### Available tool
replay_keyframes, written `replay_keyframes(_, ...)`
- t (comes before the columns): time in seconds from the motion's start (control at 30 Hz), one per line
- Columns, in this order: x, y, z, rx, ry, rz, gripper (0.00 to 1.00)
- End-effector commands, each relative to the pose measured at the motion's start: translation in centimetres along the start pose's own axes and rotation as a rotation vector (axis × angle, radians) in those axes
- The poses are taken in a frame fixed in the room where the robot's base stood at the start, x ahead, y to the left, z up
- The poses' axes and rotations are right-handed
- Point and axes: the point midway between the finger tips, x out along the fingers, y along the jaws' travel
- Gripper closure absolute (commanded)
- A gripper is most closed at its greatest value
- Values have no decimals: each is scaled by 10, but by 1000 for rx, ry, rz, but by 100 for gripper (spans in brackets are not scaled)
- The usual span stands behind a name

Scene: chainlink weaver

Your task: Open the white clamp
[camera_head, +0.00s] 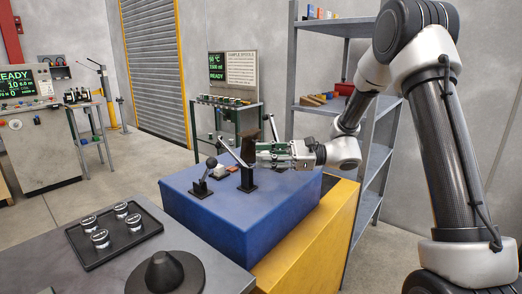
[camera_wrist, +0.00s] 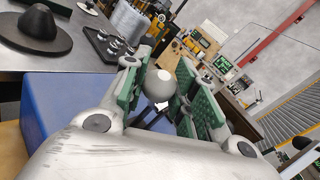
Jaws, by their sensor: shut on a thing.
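My gripper (camera_head: 262,153) reaches over the blue box (camera_head: 245,222) from the right. In the wrist view, a round white-grey knob (camera_wrist: 160,85) sits between my gripper's green pads (camera_wrist: 158,98). I take it for the white clamp's handle end; my gripper is shut on it. In the head view, the fingertips hide the knob. A dark upright bar (camera_head: 249,149) with a silver lever (camera_head: 233,154) stands on the box by the fingertips. To its left is a black-knobbed lever clamp (camera_head: 203,181). The white clamp's body is not clear in either view.
A grey table (camera_head: 218,281) at the front holds a black tray (camera_head: 112,250) with several white-topped pieces and a black cone (camera_head: 164,272). A grey shelf rack (camera_head: 370,180) stands behind my arm. A machine (camera_head: 33,150) with a screen is at far left. Floor shows between.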

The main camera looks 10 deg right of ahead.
Motion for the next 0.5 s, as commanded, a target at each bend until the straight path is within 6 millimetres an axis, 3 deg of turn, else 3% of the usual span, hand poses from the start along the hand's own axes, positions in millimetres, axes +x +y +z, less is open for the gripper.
replay_keyframes(0.5,-13,26,-34,-7,-10,-1,100)
